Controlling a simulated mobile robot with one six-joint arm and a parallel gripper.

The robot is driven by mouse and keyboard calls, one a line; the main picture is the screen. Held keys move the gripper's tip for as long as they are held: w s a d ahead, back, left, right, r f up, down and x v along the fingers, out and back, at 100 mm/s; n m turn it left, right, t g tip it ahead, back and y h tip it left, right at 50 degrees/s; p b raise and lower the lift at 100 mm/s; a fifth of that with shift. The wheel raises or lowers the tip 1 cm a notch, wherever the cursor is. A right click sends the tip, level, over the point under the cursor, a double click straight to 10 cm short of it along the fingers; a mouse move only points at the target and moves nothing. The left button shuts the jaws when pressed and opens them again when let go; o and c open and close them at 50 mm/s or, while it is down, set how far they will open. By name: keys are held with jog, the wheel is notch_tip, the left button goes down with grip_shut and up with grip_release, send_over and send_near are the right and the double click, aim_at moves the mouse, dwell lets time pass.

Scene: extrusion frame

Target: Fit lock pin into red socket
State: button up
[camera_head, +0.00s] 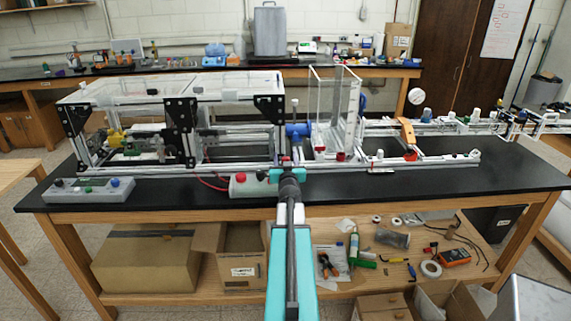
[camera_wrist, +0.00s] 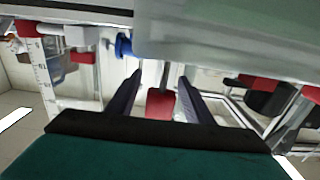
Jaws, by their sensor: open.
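My gripper (camera_wrist: 160,75) is open in the wrist view, with its two dark fingers spread. A red block (camera_wrist: 160,103) with a grey shaft (camera_wrist: 164,74) shows between the fingers, with gaps at its sides. I cannot tell whether it is the lock pin's head or the red socket. In the head view, my gripper (camera_head: 287,168) is at the front of the extrusion frame (camera_head: 200,170), seen from behind; its fingertips are mostly hidden by my arm. Small red parts (camera_head: 340,156) show at the foot of the clear panel. I cannot pick out the lock pin there.
A pale panel (camera_wrist: 230,35) and a blue knob (camera_wrist: 124,45) lie close beyond the fingers. A white control box (camera_head: 247,186) and a grey control panel (camera_head: 90,190) stand on the black bench (camera_head: 170,195). The bench's right front is mostly clear.

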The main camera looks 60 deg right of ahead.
jog(key=c, duration=1.1)
jog(key=shift+c, duration=0.2)
notch_tip(320, 180, up, 10)
jog(key=p, duration=0.5)
jog(key=shift+p, duration=0.3)
jog(key=shift+w+a, duration=0.1)
